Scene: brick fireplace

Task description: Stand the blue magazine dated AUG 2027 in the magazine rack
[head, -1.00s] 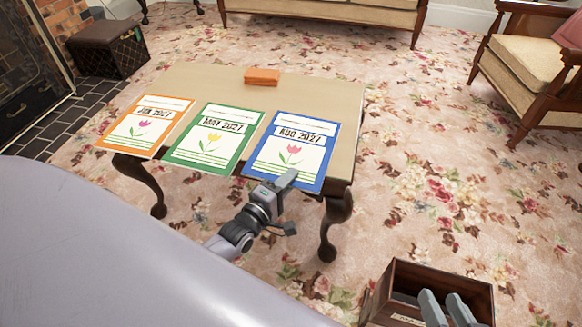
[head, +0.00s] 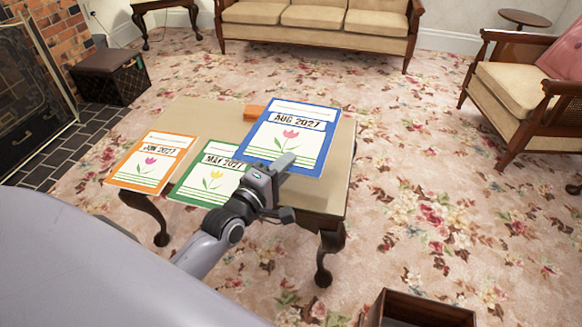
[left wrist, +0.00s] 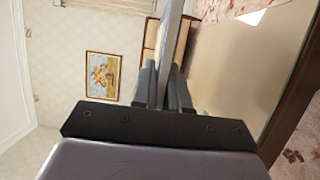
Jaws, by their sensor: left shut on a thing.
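The blue magazine dated AUG 2027 (head: 292,140) is held by its near edge in my left gripper (head: 284,164), raised above the table. In the left wrist view the magazine (left wrist: 173,45) shows edge-on between the fingers of my left gripper (left wrist: 163,88). The wooden magazine rack (head: 425,305) stands on the floor at the bottom right of the head view, cut off by the frame edge. My right gripper is not in view.
The small wooden table (head: 190,115) bears the orange magazine dated JUN 2027 (head: 150,165), the green magazine dated MAY 2027 (head: 200,187) and an orange block (head: 254,111). A sofa (head: 315,30) and an armchair (head: 515,90) stand behind. The floral carpet right of the table is clear.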

